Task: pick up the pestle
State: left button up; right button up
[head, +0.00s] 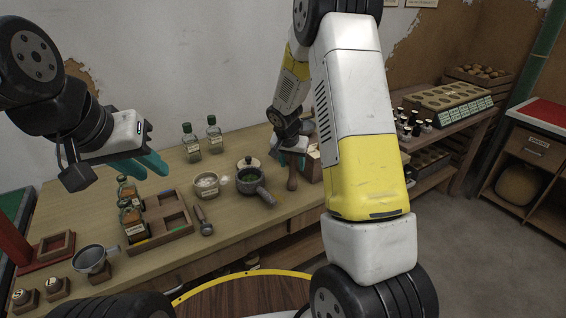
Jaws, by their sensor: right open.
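The pestle (292,180) is a brown wooden piece with a rounded lower end, upright at the right part of the wooden table. My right gripper (291,163) is directly above it, pointing down, with its teal fingers at the pestle's upper part. The jaws are open; I cannot tell whether they touch it, and the pestle's top is hidden. My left gripper (154,172) is empty and open over the left part of the table, far from the pestle.
Left of the mortar are a small bowl of white powder (207,187), a dark-handled tool (203,222) and a compartment tray (168,222) with amber bottles. Two green-capped bottles (191,144) stand behind. A wooden box (314,165) is close right of the pestle.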

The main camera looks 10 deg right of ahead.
jog(key=shift+x, duration=0.9)
jog(key=shift+c, duration=0.4)
grip_shut()
jog(key=shift+r, duration=0.2)
